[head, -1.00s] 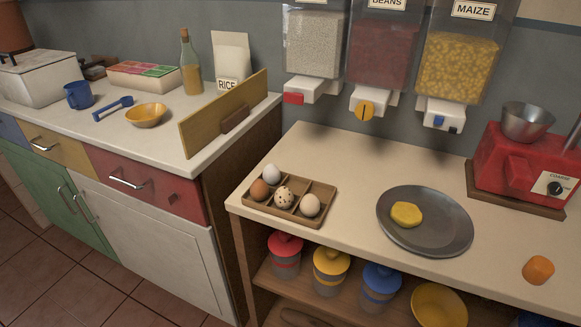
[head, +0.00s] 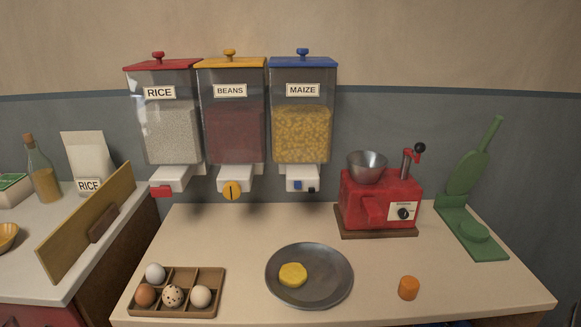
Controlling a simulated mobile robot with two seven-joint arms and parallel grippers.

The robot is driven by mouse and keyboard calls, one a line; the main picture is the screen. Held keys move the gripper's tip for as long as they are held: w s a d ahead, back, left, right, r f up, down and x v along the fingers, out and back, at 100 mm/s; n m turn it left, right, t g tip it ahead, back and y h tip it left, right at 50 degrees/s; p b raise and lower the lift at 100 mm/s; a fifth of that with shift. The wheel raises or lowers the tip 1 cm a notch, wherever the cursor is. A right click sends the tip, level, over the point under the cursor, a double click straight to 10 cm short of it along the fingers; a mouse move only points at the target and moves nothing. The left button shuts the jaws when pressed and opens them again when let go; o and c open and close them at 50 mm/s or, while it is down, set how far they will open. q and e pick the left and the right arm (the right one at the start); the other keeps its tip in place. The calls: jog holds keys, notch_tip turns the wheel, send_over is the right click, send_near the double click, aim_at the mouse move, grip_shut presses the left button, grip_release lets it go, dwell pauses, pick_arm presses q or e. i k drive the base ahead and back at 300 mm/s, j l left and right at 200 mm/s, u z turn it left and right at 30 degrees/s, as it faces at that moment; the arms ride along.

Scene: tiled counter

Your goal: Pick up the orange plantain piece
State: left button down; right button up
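The orange plantain piece (head: 408,288) is a small, short chunk standing on the counter near its front edge, right of the grey plate. It lies clear of other things. A flat yellow piece (head: 293,274) rests on the round dark grey plate (head: 335,291), left of the orange piece. Neither of my grippers shows in the head view.
A wooden egg tray (head: 213,282) with several eggs sits at the front left. A red grinder (head: 380,205) with a metal bowl stands behind the orange piece. A green press (head: 470,235) stands at right. Rice, beans and maize dispensers (head: 232,120) hang above.

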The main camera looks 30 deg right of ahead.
aim_at(409, 288)
jog(key=z, duration=1.9)
